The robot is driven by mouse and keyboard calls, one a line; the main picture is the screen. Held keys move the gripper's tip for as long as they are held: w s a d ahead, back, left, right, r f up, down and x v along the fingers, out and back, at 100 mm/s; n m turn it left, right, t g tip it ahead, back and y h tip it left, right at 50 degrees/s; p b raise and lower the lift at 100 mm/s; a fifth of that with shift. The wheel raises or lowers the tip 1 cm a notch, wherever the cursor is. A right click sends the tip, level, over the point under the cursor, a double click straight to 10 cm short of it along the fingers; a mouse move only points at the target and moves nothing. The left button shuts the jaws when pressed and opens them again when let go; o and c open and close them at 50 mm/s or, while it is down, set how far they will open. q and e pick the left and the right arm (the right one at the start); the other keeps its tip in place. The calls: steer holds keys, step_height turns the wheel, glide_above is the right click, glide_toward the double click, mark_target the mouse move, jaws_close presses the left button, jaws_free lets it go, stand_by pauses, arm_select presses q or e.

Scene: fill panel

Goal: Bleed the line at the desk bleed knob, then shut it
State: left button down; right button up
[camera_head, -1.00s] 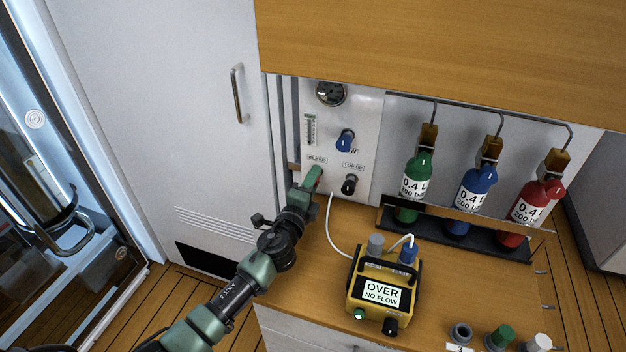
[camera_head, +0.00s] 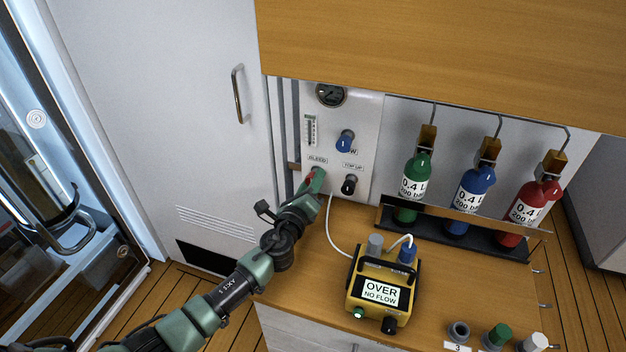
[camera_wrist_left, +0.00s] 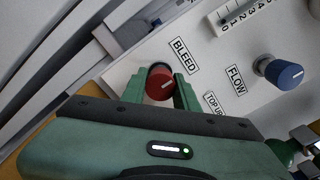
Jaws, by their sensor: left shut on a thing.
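The red bleed knob (camera_wrist_left: 160,84) sits on the white panel (camera_head: 365,110) beside the BLEED label. My left gripper (camera_wrist_left: 160,90) is shut on it, one green finger on each side of the knob in the left wrist view. The knob's white mark is tilted. The blue flow knob (camera_head: 345,142) and the black top-up knob (camera_head: 349,184) are on the same panel. My right gripper is not in view.
A yellow meter (camera_head: 384,285) on the desk reads "OVER NO FLOW"; a white tube runs from it to the panel. Green (camera_head: 413,188), blue (camera_head: 473,200) and red (camera_head: 533,212) bottles stand in a rack to the right. A gauge (camera_head: 331,94) and a flow tube (camera_head: 310,130) are on the panel.

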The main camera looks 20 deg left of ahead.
arm_select(q)
steer(key=shift+s+d+f, duration=0.1)
steer(key=shift+f, duration=0.15)
steer(key=c, duration=1.2)
jaws_free()
steer(key=shift+o, duration=0.6)
steer(key=shift+r, duration=0.1)
steer(key=s, duration=0.7)
steer(key=shift+s+a, duration=0.2)
steer(key=shift+s, duration=0.2)
